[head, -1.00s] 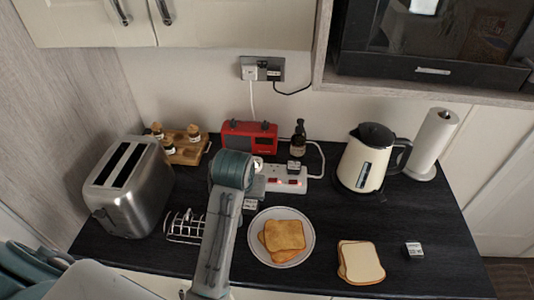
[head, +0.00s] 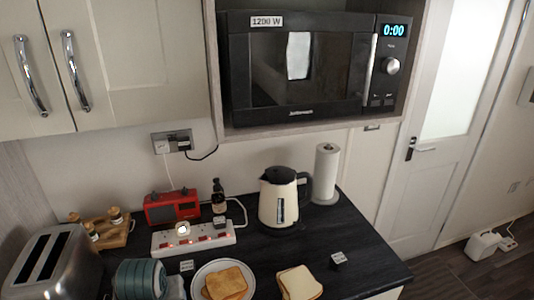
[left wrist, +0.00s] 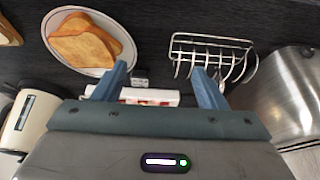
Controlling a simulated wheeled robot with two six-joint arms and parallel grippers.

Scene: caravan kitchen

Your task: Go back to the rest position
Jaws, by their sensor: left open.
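My left gripper shows in the left wrist view (left wrist: 157,78), its two blue fingers apart with nothing between them. It is above the dark worktop (left wrist: 150,25), between the plate (left wrist: 52,58) of toast (left wrist: 85,45) and the wire toast rack (left wrist: 212,42). In the head view only a teal joint of my left arm shows at the bottom edge; the gripper itself is out of that view. My right gripper is in neither view.
On the worktop stand a steel toaster (head: 50,265), red radio (head: 172,207), bottle (head: 218,200), power strip (head: 200,240), cream kettle (head: 278,203), paper roll (head: 326,175) and bread slices (head: 299,283). A microwave (head: 300,70) is above.

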